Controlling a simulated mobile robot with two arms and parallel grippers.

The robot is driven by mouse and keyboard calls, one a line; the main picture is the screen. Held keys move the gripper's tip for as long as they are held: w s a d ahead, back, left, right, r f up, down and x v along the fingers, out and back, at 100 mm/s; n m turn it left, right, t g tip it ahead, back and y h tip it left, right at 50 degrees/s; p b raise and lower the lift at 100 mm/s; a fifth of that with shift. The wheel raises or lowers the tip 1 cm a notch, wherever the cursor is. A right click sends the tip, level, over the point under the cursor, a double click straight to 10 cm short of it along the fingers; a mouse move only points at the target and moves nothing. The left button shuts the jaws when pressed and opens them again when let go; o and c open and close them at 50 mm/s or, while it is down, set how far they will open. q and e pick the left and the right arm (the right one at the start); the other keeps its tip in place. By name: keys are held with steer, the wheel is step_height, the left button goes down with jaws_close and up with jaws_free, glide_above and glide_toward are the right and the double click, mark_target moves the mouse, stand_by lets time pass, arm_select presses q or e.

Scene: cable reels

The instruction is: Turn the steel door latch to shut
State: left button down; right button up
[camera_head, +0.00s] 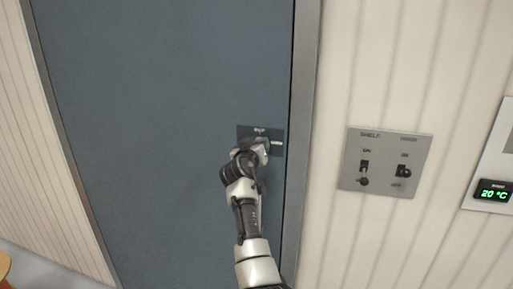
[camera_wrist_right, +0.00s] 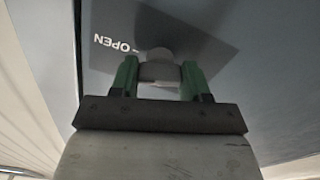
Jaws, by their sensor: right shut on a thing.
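The steel door latch (camera_wrist_right: 159,68) sits on a dark plate (camera_head: 245,131) near the right edge of the blue-grey door (camera_head: 165,90). In the right wrist view the plate shows the word OPEN upside down beside the latch. My right gripper (camera_wrist_right: 160,78) has its two green fingers on either side of the latch and is shut on it. In the head view my right gripper (camera_head: 262,147) covers the latch and part of the plate. The latch's exact angle is hard to tell. My left gripper is in neither view.
A grey switch panel (camera_head: 385,190) marked SHELF is on the wall right of the door frame (camera_head: 301,110). A display (camera_head: 494,191) reading 20 °C is at the far right. A wooden round edge (camera_head: 4,264) shows at lower left.

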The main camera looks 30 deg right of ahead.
steer(key=n, duration=0.3)
steer(key=n+p, duration=0.1)
steer(key=n, duration=0.2)
steer(key=shift+d+r+n, duration=0.1)
steer(key=shift+n, duration=0.2)
steer(key=n+p, duration=0.2)
steer(key=n, duration=0.2)
steer(key=shift+n+p, duration=1)
steer(key=shift+n, duration=0.8)
steer(key=o, duration=0.9)
